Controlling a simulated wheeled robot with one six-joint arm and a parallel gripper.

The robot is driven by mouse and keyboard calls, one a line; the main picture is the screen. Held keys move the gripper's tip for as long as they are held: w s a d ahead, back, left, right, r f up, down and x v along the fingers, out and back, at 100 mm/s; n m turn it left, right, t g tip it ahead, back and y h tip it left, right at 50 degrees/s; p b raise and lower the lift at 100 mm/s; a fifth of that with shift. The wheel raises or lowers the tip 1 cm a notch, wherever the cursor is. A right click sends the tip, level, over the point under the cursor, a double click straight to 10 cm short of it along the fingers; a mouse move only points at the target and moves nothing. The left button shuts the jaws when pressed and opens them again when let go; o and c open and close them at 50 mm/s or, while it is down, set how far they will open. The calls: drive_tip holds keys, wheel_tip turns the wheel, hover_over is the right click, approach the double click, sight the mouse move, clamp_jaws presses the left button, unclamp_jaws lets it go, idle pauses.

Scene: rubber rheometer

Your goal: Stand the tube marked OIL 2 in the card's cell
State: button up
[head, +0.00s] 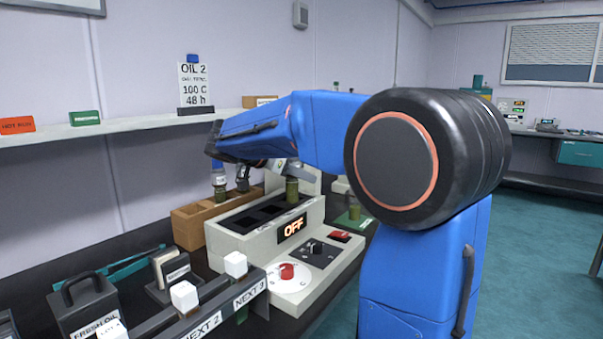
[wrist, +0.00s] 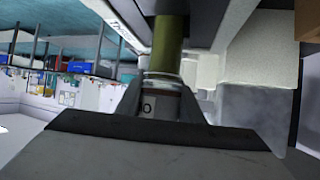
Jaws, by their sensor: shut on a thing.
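My gripper (wrist: 160,97) is shut on a tube (wrist: 168,45) with an olive-green body and a pale, dark-marked top. Only an "O" of its marking is readable. My arm mostly hides the gripper there. The card (head: 194,84) on the shelf reads OIL 2, 100 C, 48 h.
Capped tubes (head: 220,188) stand in a wooden rack (head: 187,226) behind the block. Another tube (head: 355,207) stands on a green mat right of it. The block's display (head: 292,227) reads OFF. A FRESH OIL box (head: 84,308) and white-topped NEXT posts (head: 184,295) stand in front.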

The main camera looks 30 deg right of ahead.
sight(302, 196)
drive_tip(key=shift+f, duration=1.9)
drive_tip(key=shift+r, duration=3.45)
drive_tip(key=shift+f, duration=0.15)
idle(1.2)
drive_tip(key=shift+s, duration=0.15)
